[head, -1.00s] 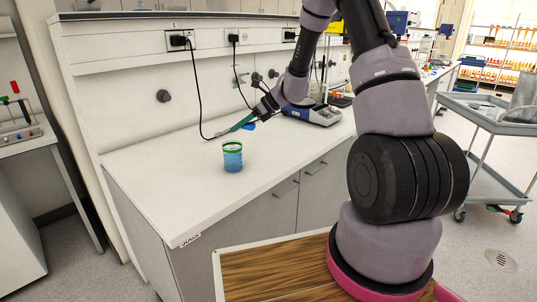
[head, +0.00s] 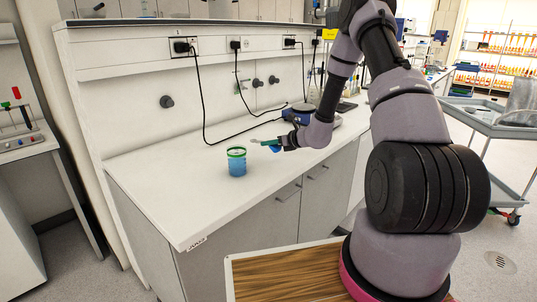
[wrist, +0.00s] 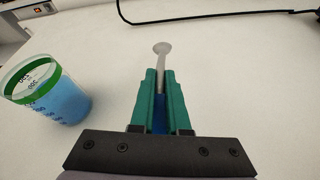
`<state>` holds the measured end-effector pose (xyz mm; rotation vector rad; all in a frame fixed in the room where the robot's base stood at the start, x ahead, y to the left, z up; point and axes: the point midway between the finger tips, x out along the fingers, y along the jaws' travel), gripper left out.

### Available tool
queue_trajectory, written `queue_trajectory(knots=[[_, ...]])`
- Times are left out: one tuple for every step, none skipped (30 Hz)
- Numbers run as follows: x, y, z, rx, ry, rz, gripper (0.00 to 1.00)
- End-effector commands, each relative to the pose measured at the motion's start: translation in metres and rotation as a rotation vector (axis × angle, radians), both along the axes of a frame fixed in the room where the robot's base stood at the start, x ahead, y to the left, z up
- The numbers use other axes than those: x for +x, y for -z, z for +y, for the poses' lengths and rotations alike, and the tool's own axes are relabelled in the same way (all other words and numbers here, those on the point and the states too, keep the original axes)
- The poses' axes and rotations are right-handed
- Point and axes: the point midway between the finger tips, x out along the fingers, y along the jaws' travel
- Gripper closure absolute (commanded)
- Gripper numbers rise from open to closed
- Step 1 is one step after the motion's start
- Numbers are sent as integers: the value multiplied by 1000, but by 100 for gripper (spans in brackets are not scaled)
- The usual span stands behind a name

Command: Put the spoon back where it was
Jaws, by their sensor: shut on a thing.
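My gripper (wrist: 161,100) has green fingers shut on a spoon (wrist: 162,62), whose pale grey bowl and neck stick out past the fingertips. Blue shows between the fingers. In the head view my gripper (head: 272,143) is over the white counter, to the right of the cup, and the spoon (head: 256,141) points left. A clear cup (head: 237,168) with a green rim and blue liquid stands upright on the counter. The cup also shows at the left of the wrist view (wrist: 62,100), apart from my gripper. The spoon's height above the counter is hard to tell.
The white counter (head: 180,190) is bare around the cup and at its front left. A blue and grey bench device (head: 298,113) stands behind my arm. Black cables (head: 205,105) hang from wall sockets onto the counter's back. A grey trolley (head: 495,120) stands at the right.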

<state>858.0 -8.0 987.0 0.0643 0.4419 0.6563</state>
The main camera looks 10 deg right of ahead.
Motion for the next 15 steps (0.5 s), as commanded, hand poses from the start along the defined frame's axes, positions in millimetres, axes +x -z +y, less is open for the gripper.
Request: queue_trajectory(knots=[[0, 4, 0, 0, 0, 0, 100], [0, 6, 0, 0, 0, 0, 100], [0, 11, 0, 1, -1, 1, 100], [0, 16, 0, 1, 0, 3, 100], [-1, 20, 0, 1, 0, 3, 100], [-1, 27, 0, 1, 0, 3, 100], [-1, 32, 0, 2, 0, 4, 100], [0, 36, 0, 3, 0, 3, 100], [0, 40, 0, 2, 0, 1, 100], [0, 42, 0, 2, 0, 1, 100], [0, 42, 0, 2, 0, 0, 100], [0, 42, 0, 1, 0, -1, 100], [0, 41, 0, 1, 0, -1, 100], [0, 41, 0, 1, -1, -1, 100], [0, 41, 0, 1, -1, -1, 100]])
